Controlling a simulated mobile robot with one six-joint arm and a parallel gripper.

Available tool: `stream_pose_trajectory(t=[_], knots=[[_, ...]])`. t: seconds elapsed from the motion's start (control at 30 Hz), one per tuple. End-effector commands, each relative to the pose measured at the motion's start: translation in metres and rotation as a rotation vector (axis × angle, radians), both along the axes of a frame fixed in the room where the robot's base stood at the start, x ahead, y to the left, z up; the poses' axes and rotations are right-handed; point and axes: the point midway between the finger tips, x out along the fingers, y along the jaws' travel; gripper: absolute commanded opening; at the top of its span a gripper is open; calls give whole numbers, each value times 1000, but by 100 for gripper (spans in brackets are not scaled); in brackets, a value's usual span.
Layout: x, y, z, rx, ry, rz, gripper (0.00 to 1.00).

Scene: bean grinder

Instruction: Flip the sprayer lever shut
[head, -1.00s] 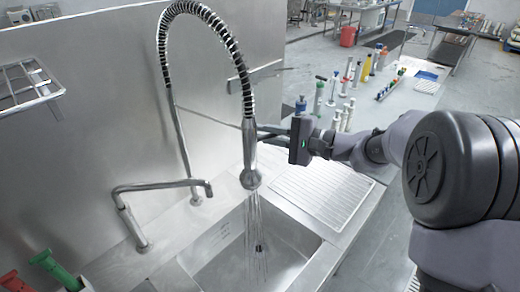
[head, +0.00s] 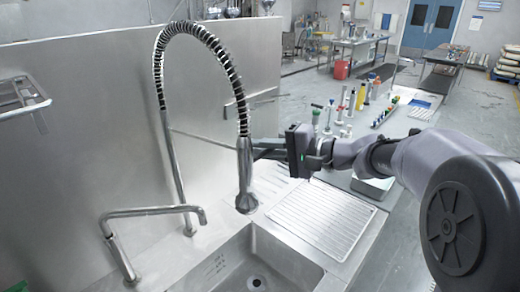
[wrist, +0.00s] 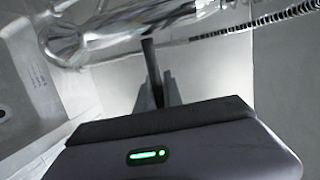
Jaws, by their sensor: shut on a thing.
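The chrome sprayer head (head: 245,175) hangs upright from the coiled spring hose over the back edge of the sink (head: 232,268). No water shows below it. My gripper (head: 257,147) reaches in from the right, its fingers together against the upper side of the sprayer. In the wrist view the sprayer (wrist: 95,38) lies across the top left, and my narrow, closed fingers (wrist: 149,50) meet its edge. The jaws are shut on the sprayer lever there; the lever itself is mostly hidden by the fingers, so its exact angle cannot be told.
A bent faucet (head: 150,212) stands left of the sprayer. A ribbed drainboard (head: 320,218) lies right of the sink, below my arm. Several bottles and tools stand on the counter behind. A wire shelf (head: 20,97) hangs on the left wall.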

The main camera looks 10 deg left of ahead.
Motion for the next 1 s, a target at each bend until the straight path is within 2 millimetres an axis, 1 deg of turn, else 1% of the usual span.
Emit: stream_pose_trajectory(t=[0.07, 0.1, 0.2, 0.47, 0.57, 0.67, 0.87, 1.0], knots=[[0, 0, 2, 2, -3, -1, 0], [0, 0, 2, 2, -3, -1, 15], [0, 0, 1, 2, -2, -1, 33], [0, 0, 1, 2, -1, 0, 33], [-1, -5, 2, 1, 0, -1, 33], [-5, -21, 6, 1, -2, -4, 33], [-21, -75, 17, 0, -1, -6, 33], [-33, -115, 26, 1, -2, -6, 33]])
